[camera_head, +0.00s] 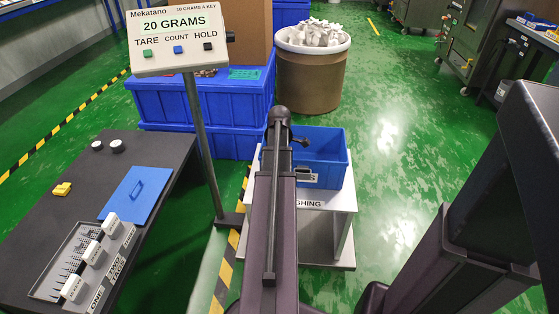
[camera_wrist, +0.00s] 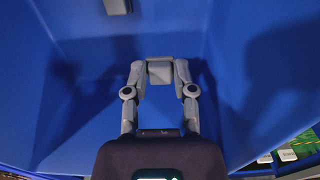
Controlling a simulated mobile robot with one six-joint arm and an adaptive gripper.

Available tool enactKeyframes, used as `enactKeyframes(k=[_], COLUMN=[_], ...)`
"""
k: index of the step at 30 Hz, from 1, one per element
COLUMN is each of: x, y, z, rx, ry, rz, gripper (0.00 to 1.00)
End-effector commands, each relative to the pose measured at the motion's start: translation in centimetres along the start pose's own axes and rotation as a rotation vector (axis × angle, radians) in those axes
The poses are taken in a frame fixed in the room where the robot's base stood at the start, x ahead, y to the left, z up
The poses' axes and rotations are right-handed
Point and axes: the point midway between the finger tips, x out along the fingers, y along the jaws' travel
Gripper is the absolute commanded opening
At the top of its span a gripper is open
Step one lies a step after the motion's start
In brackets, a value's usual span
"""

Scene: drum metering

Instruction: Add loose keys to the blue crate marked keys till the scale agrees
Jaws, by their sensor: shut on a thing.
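The blue crate (camera_head: 328,172) stands on the white weighing stand (camera_head: 339,203); its label is partly covered by my arm. Its blue inside (camera_wrist: 85,65) fills the wrist view. My gripper (camera_wrist: 160,75) is inside or just over the crate, shut on a small grey block that looks like a key (camera_wrist: 160,72). Another grey piece (camera_wrist: 117,5), probably a key, shows at the top edge of that view. The scale display (camera_head: 182,30) reads 20 GRAMS and states 10 grams a key. White loose pieces (camera_head: 315,35) heap in a brown drum (camera_head: 309,85) behind the crate.
A dark table (camera_head: 150,160) at left holds a blue lid-like plate (camera_head: 135,193), a grey rack with white blocks (camera_head: 90,255) and a yellow piece (camera_head: 62,189). The display's post (camera_head: 203,145) stands left of my arm. Large blue bins (camera_head: 190,103) stand behind. Green floor at right is open.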

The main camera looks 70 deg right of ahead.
Motion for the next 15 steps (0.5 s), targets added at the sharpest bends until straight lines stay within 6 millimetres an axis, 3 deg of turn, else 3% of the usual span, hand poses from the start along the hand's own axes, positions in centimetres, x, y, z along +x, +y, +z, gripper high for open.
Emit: enactKeyframes(k=[15], x=[0.61], y=[0.01], z=[0.00], rx=[0.000], ry=[0.000], rz=[0.000], gripper=[0.17])
